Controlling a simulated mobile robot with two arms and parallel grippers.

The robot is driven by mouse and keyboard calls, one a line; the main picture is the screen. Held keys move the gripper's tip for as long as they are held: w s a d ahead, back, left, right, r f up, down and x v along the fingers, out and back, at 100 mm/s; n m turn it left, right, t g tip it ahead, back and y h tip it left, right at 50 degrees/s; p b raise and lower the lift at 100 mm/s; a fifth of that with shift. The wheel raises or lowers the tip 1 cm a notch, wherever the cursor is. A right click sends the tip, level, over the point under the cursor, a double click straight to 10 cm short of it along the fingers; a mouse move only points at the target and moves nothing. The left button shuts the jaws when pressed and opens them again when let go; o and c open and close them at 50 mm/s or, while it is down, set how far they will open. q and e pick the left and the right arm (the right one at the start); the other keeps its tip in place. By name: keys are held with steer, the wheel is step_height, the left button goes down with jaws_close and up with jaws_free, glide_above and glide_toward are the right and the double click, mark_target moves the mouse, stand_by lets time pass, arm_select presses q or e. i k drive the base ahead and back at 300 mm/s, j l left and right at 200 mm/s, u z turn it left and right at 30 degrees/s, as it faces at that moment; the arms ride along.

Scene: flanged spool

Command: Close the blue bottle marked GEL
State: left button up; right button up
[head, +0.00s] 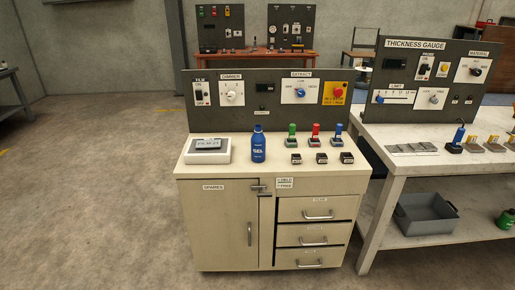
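The blue bottle (258,148) with white lettering stands upright on the top of a cream cabinet (225,178), left of the middle. Its narrow top (258,128) is also blue. At this size I cannot tell whether that is a seated cap or an open spout. I see no separate loose cap near it. Neither of my grippers is in view.
A white box with a display (207,150) sits left of the bottle. Green (292,130), red (315,131) and blue (338,131) handled items stand to the right, behind small black blocks. A dark control panel (265,110) rises behind. Open floor (90,190) lies left.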

mark_target(259, 139)
steer(key=j+z, duration=0.15)
steer(key=j, duration=0.35)
steer(key=k+j+z, duration=0.2)
steer(key=j, duration=0.3)
steer(key=j+z, duration=0.15)
steer(key=j, duration=0.35)
steer(key=i+l+u, duration=0.25)
steer(key=i+l, duration=0.65)
steer(key=i+l+u, duration=0.25)
steer(key=i+l, duration=0.8)
